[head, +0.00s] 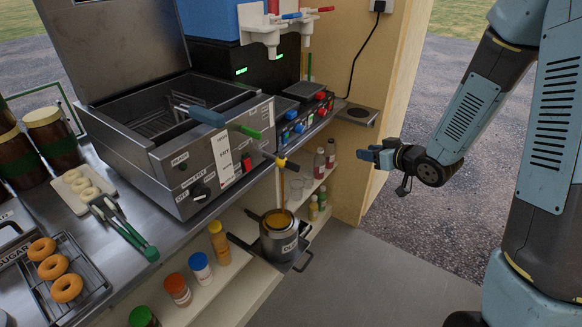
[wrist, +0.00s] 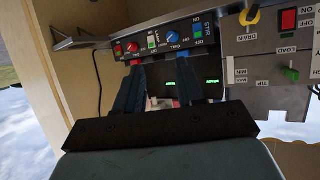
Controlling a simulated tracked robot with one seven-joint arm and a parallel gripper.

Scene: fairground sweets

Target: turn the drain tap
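The drain tap (head: 281,161) has a yellow handle and sticks out at the lower right of the steel fryer's front. Its yellow part also shows near the top of the wrist view (wrist: 250,15), beside a DRAIN label. A thin amber vertical line runs below the tap towards a metal pot (head: 283,243); I cannot tell if it is liquid or a pipe. My gripper (head: 368,155) is to the right of the tap, well apart from it. In the wrist view its two dark blue fingers (wrist: 160,75) are spread, with nothing held between them.
The fryer (head: 184,160) has a green-handled lever (head: 247,131) above the tap. A control box with coloured knobs (head: 303,115) stands to its right. Bottles (head: 324,158) and jars fill the shelves below. Donuts (head: 54,267) and tongs (head: 125,232) lie left. Open air separates my gripper from the counter.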

